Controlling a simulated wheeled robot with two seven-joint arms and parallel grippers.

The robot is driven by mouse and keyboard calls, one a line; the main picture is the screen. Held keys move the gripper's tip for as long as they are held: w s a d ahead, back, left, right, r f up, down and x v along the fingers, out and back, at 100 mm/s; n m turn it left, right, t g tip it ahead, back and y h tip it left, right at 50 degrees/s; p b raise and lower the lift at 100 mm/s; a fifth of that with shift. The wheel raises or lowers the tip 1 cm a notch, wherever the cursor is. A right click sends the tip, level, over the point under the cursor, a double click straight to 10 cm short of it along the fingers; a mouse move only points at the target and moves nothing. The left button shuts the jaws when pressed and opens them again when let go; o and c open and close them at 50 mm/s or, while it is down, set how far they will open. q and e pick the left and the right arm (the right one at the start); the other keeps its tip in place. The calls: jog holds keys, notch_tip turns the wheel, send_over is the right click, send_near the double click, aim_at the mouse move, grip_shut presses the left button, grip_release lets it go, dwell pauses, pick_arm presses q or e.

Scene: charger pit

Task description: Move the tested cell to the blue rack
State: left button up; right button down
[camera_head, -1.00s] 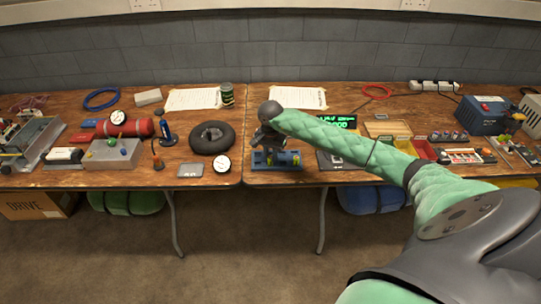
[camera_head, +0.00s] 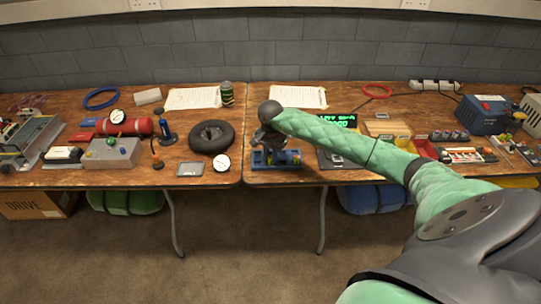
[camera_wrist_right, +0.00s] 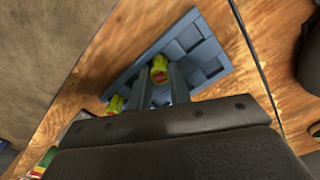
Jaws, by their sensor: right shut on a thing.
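The blue rack (camera_head: 291,163) lies near the front edge of the right table, and it fills the upper middle of the right wrist view (camera_wrist_right: 188,40). My right gripper (camera_head: 264,150) points down over the rack. In the right wrist view its two fingers (camera_wrist_right: 160,82) are shut on a yellow-green cell (camera_wrist_right: 159,68) with a red mark. I cannot tell whether this cell's lower end sits in a pocket. Another yellow-green cell (camera_wrist_right: 115,104) is at the rack's lower left in that view. My left gripper is not in view.
A green-lit display (camera_head: 336,122) and a dark device (camera_head: 330,158) are right of the rack. A wooden tray (camera_head: 387,128) and red bin (camera_head: 426,149) lie farther right, past my forearm.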

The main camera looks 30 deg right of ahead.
jog(key=shift+f, duration=0.1)
jog(key=c, duration=1.2)
grip_release()
jog(key=shift+r+p, duration=0.5)
jog(key=shift+r, duration=3)
